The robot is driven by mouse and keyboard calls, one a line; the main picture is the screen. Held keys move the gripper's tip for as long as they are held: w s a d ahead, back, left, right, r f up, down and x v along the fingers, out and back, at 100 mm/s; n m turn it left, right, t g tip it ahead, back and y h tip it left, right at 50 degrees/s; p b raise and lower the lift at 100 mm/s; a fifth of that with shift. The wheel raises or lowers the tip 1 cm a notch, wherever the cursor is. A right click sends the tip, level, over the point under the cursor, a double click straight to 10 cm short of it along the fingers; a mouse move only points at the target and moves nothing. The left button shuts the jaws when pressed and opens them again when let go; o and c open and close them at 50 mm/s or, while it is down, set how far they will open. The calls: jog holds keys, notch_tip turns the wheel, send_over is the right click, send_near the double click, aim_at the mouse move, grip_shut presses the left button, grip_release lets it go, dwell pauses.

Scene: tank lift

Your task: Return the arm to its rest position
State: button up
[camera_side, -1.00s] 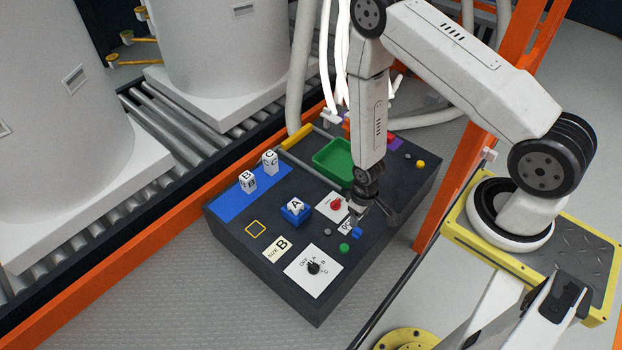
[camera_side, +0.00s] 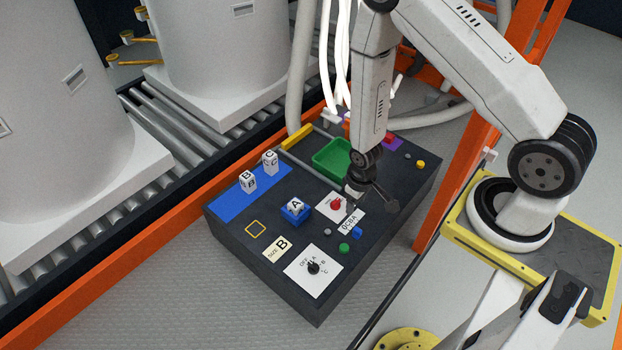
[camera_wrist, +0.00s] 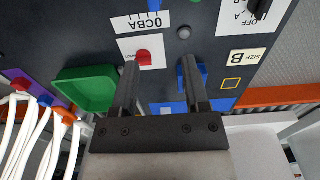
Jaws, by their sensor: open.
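My gripper (camera_side: 371,205) hangs over the dark control box, above the area between the green tray and the 0CBA label. In the wrist view its two fingers (camera_wrist: 158,66) are spread apart with nothing between them. The red knob (camera_wrist: 143,57) on its white plate shows beside the left finger. The right finger partly covers the blue holder. No block is in my gripper. In the side view the white block A (camera_side: 296,204) sits in the blue holder (camera_side: 294,216). Blocks B (camera_side: 248,182) and C (camera_side: 270,163) stand on the blue strip (camera_side: 226,202).
The green tray (camera_side: 331,157) lies behind my gripper. A selector dial (camera_side: 313,268) is at the box's front. White hoses (camera_side: 341,60) hang behind my arm. An orange post (camera_side: 455,185) stands to the right. A conveyor with large white tanks (camera_side: 220,60) runs along the left.

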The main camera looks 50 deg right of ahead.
notch_tip(320, 180, up, 26)
jog(key=s+a+t, duration=0.1)
jog(key=a+t, duration=0.1)
jog(key=a, duration=0.1)
dwell(2.3)
